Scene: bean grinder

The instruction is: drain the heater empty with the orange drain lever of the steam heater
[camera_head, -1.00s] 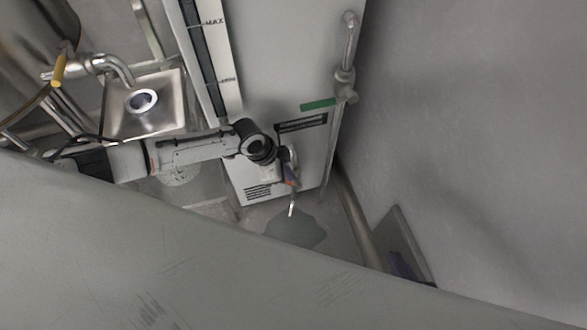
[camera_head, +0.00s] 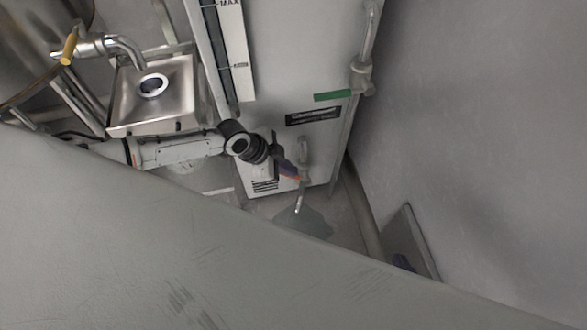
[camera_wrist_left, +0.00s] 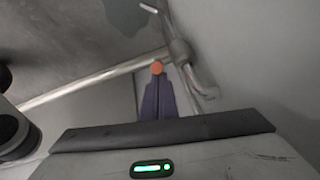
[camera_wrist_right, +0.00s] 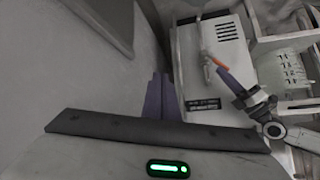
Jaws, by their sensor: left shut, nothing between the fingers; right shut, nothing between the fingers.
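The steam heater (camera_head: 315,75) is a tall pale cabinet with a level gauge marked MAX. Its drain pipe (camera_head: 303,150) is low on the front, with a thin spout pointing down. The orange drain lever (camera_head: 292,177) is beside the pipe, mostly covered by my left gripper (camera_head: 288,168). Its round orange end (camera_wrist_left: 157,68) shows at the tips of my shut purple left fingers (camera_wrist_left: 158,96); I cannot tell whether they touch. The right wrist view shows the orange lever (camera_wrist_right: 220,67) too. My right gripper (camera_head: 403,262) is shut and empty, away from the heater.
A dark wet patch (camera_head: 305,221) lies on the floor under the spout. A metal sink (camera_head: 160,95) with a tap (camera_head: 110,45) stands left of the heater. A grey wall (camera_head: 480,130) rises on the right, with a grey panel (camera_head: 412,235) leaning near it.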

